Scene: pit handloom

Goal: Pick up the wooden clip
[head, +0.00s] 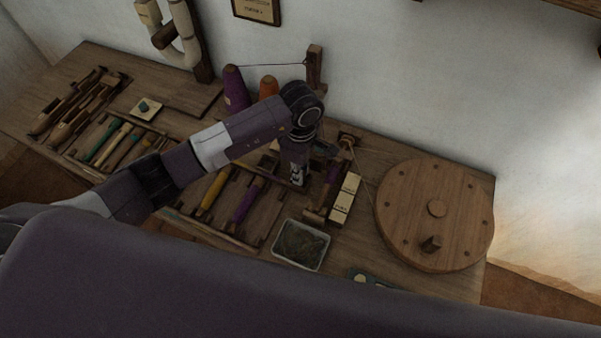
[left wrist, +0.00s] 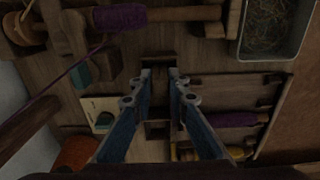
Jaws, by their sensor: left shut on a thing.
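My left gripper (head: 298,182) reaches down over the middle of the bench, just right of the rack with yellow and purple spools. In the left wrist view its two fingers (left wrist: 161,72) come close together around a small wooden piece, which I take to be the wooden clip (left wrist: 159,62). The fingers hide most of it, and in the head view the arm and gripper hide it. I cannot tell whether it is clear of the bench. My right gripper is not in view.
A spool rack (head: 250,231) is left of the gripper; a grey tray of dark material (head: 300,245) is in front. A purple-wound winder (head: 334,176), cream boxes (head: 345,200) and a round wooden wheel (head: 455,205) stand right. Purple (head: 235,88) and orange (head: 268,86) cones are behind.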

